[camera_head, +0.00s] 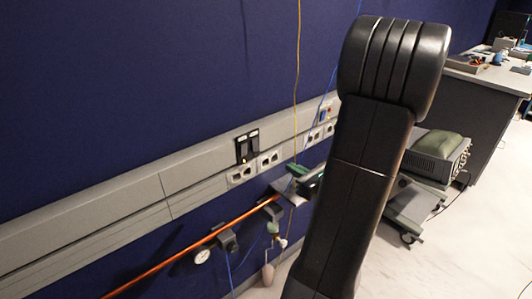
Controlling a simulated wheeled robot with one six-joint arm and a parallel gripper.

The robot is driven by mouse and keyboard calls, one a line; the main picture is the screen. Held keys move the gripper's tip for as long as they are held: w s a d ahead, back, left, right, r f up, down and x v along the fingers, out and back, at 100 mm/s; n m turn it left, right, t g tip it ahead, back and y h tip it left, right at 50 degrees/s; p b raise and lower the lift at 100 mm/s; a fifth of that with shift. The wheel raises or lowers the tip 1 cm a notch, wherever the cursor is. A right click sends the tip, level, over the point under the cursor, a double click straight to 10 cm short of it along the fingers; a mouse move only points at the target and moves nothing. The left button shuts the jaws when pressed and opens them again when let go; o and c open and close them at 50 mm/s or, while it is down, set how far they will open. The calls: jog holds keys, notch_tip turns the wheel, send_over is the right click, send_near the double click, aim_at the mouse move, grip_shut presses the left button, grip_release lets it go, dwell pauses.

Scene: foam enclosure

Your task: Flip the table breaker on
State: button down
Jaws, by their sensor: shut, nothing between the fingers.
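A small black switch box (247,147), which may be the table breaker, is mounted on the grey wall trunking (120,210) left of centre. It has pale parts on its face, but its lever position is too small to tell. White double sockets (242,174) sit just below it. Another small red and blue fitting (325,115) is on the trunking further right, close to my arm. My black arm stands large in the foreground, right of the switch box in the picture. My gripper is not visible, and the arm hides part of the wall and trunking.
An orange pipe (190,255) with a gauge (202,256) runs below the trunking. A yellow cable (297,80) hangs down the blue wall. A green and grey item (305,180) sits beside my arm. A trolley with equipment (437,155) and a cluttered bench (480,75) stand at right.

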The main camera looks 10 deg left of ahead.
aim_at(257, 150)
jog(key=p+x, duration=0.1)
jog(key=x, duration=1.3)
jog(key=shift+a, duration=0.1)
jog(key=shift+a+f+b, duration=0.15)
jog(key=shift+f+b, duration=0.1)
jog(key=shift+b, duration=0.4)
jog(key=shift+r, duration=0.2)
jog(key=s+d+f+b, duration=0.1)
jog(key=s+d, duration=0.7)
jog(key=d, duration=0.3)
jog(key=shift+s+f+b, duration=0.25)
jog(key=shift+f+b, duration=0.15)
jog(key=shift+w, duration=0.1)
